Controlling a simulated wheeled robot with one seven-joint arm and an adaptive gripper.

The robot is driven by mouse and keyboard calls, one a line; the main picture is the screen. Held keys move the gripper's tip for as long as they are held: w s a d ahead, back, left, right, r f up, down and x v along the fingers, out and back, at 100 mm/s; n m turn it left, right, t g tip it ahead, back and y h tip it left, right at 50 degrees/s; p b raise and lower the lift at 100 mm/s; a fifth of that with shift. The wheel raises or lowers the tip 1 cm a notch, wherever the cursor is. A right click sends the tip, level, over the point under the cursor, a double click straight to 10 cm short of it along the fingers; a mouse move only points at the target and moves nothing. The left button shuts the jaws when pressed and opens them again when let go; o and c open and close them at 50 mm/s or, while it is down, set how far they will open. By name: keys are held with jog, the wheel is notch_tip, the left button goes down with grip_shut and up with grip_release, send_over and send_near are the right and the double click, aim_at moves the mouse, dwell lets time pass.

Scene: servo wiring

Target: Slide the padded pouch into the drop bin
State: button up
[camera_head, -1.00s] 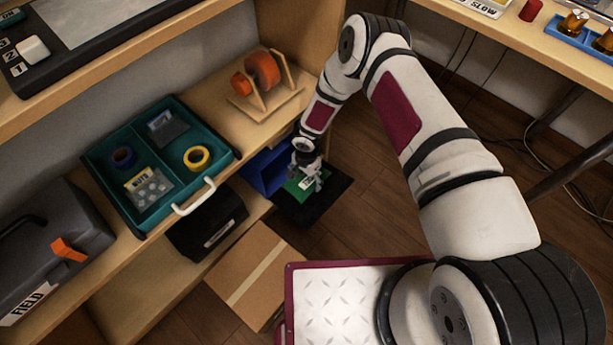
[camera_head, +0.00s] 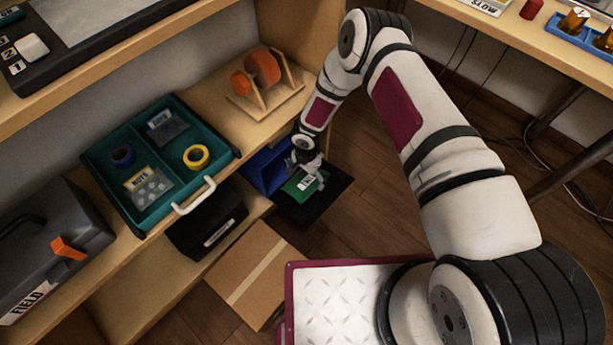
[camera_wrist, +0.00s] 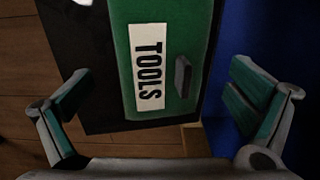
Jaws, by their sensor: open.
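The padded pouch (camera_head: 297,188) is flat and green, with a white label. In the wrist view the pouch (camera_wrist: 160,30) shows the word TOOLS and a small dark raised tab. It lies over a dark, flat surface (camera_head: 337,192) beside the blue bin (camera_head: 262,176). The bin's blue wall also shows at the right of the wrist view (camera_wrist: 268,30). My gripper (camera_head: 316,180) is at the pouch. In the wrist view my gripper (camera_wrist: 160,105) is open, its fingers apart on either side of the pouch's near end. Whether they touch it is unclear.
A teal tray (camera_head: 207,182) with tape rolls and packets stands on the shelf left of the bin. A black box (camera_head: 205,228) and a cardboard box (camera_head: 248,272) are below it. An orange spool on a wooden stand (camera_head: 263,75) is above. Open floor lies right.

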aim_at(306, 179)
jog(key=shift+r, duration=3.6)
jog(key=shift+r, duration=0.15)
